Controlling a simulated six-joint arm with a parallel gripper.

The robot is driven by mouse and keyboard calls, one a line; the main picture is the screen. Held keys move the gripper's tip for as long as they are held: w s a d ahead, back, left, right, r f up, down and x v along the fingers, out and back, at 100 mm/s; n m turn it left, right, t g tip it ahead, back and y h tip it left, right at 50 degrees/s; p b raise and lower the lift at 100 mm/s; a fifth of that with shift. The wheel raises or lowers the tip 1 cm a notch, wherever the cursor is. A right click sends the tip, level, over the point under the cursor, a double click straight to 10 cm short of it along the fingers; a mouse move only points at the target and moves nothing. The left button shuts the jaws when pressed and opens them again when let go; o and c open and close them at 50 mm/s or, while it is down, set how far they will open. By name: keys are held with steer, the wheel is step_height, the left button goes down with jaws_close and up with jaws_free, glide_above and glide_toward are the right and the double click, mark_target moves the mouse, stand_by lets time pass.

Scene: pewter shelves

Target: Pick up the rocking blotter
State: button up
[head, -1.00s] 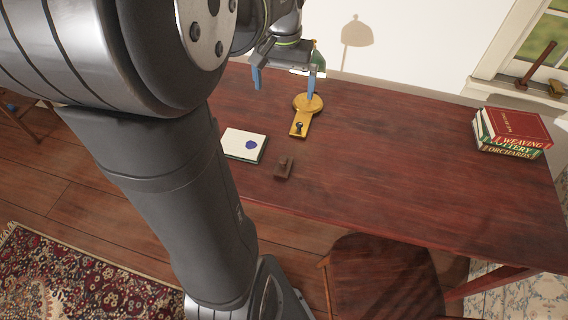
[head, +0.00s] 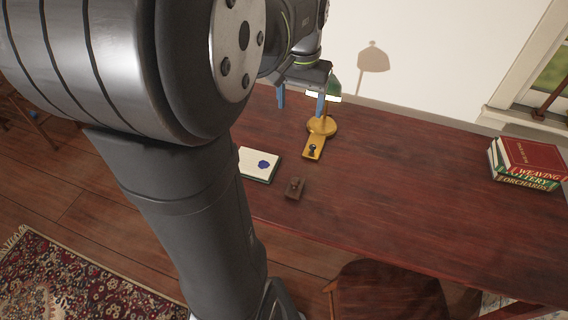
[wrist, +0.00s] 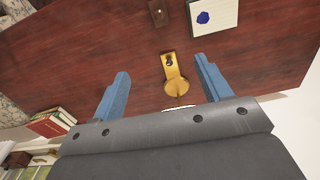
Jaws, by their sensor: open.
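The rocking blotter (head: 295,188) is a small brown wooden block with a knob on top. It sits on the dark red desk, near its front edge. In the wrist view it shows at the top (wrist: 159,13), beyond the fingertips. My gripper (head: 300,104) is open and empty, with its two blue fingers apart above the far side of the desk, by the lamp. In the wrist view my gripper (wrist: 160,68) has the brass lamp base between and below its fingers. The blotter is well away from the fingers.
A brass desk lamp (head: 321,126) with a green shade stands behind the blotter. A white pad with a blue blot (head: 256,165) lies to the blotter's left. Stacked books (head: 528,163) stand at the right. A chair (head: 386,290) is at the front. The desk's middle right is clear.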

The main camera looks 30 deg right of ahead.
mark_target(296, 179)
steer(key=f+m, duration=0.1)
steer(key=f, duration=0.7)
steer(key=f+m, duration=0.1)
steer(key=f, duration=1.7)
steer(key=shift+w+d+m, duration=0.25)
steer(key=shift+w+m, duration=0.1)
steer(key=shift+m, duration=0.05)
steer(key=f, duration=0.3)
steer(key=s+f, duration=0.1)
steer(key=shift+a+f, duration=0.25)
steer(key=shift+a, duration=0.1)
steer(key=shift+f, duration=0.45)
steer(key=c, duration=1.1)
